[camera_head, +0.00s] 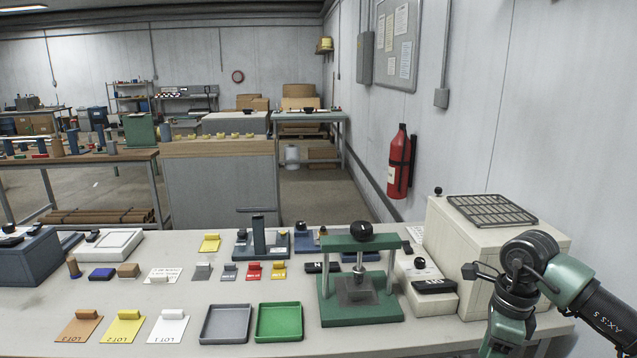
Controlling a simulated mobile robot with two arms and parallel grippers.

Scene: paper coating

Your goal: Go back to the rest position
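My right arm (575,285) comes in from the right edge, bends at a dark joint and runs down past the bottom edge. Its gripper does not show. My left arm and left gripper are not in view. The table (230,284) is in front of me. A green press (361,313) stands on its right half, with a grey tray (205,338) and a green tray (284,335) to its left.
A cream box (450,236) with a rack on top stands beside my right arm. Brown (80,325), yellow (123,326) and white (168,326) lot cards lie front left. Several small coloured blocks lie behind. A fire extinguisher (398,165) hangs on the right wall.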

